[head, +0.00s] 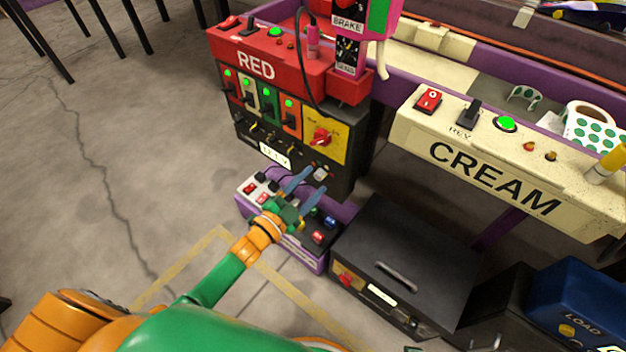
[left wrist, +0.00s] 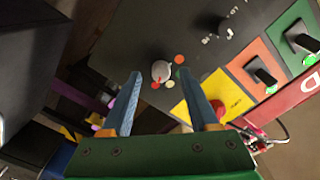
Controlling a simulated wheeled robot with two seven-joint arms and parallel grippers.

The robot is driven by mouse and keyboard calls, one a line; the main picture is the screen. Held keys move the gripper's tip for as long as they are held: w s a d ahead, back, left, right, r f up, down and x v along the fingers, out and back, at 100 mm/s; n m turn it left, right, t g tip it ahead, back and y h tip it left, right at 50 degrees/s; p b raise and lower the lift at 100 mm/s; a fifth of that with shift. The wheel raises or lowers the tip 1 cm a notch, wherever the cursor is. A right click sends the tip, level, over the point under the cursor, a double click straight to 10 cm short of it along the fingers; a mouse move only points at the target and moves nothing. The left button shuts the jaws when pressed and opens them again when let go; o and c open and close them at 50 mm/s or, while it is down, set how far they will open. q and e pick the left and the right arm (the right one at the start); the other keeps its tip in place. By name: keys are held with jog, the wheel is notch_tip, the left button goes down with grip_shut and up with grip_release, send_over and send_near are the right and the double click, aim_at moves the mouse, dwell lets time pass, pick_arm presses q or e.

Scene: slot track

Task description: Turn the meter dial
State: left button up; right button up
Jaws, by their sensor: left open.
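A pale grey dial (left wrist: 161,71) with small coloured dots around it sits on a black panel (left wrist: 130,55) in the left wrist view. In the head view the dial (head: 320,173) is low on the right of the black panel under the RED box. My left gripper (head: 314,180) is open in front of it, with blue fingers pointing up at the panel. In the left wrist view the dial shows between and beyond the fingertips (left wrist: 160,76). Nothing is held, and I cannot tell the exact gap to the panel. My right gripper is not in view.
A yellow plate with a red knob (head: 321,137) is above the dial. A purple box with switches (head: 313,262) stands below, close to my left gripper. A black case with a handle (head: 400,255) is at the right. Open concrete floor lies left.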

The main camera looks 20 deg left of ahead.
pick_arm(q)
jog(key=p+v, duration=0.1)
jog(key=v, duration=0.5)
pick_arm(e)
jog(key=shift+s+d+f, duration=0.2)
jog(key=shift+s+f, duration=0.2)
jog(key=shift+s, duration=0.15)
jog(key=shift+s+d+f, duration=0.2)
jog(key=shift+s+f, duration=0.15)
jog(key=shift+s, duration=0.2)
